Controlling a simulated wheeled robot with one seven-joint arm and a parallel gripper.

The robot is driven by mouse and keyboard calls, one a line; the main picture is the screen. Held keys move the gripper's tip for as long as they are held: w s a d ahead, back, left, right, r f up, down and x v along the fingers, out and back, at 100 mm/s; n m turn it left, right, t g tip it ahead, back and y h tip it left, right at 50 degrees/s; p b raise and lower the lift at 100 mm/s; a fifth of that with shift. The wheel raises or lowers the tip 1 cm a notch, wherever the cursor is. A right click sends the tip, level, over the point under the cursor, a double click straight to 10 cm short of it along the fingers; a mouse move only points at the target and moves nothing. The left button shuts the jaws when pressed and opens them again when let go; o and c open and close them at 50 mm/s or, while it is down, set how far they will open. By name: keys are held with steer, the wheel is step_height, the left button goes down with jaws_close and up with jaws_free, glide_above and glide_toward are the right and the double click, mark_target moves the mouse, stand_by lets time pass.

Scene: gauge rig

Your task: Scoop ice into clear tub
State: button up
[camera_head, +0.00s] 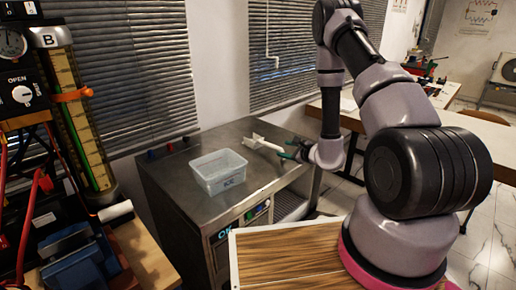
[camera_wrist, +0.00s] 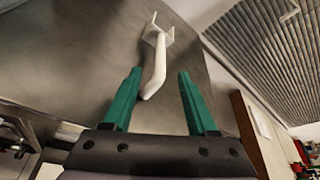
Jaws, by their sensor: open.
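A clear tub (camera_head: 218,172) with dark lettering on its front stands on the metal counter. I cannot make out any ice in it. A white scoop (camera_head: 264,144) lies on the counter to the right of the tub, its handle toward my gripper. My gripper (camera_head: 287,149) is open at the counter's right side, just right of the scoop. In the wrist view the scoop (camera_wrist: 155,62) lies ahead, with its handle end between the two green fingers of my gripper (camera_wrist: 158,73). The fingers appear apart from the handle.
The metal counter (camera_head: 180,195) has bare room around the tub and an opening (camera_head: 290,206) in its front. A gauge rig (camera_head: 85,120) stands at the left. A wooden-topped surface (camera_head: 285,262) is in front. Window blinds (camera_head: 130,70) hang behind the counter.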

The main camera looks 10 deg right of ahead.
mark_target(271, 146)
steer(key=x, duration=1)
steer(key=shift+w+a, duration=0.15)
steer(key=shift+w, duration=0.1)
jaws_close()
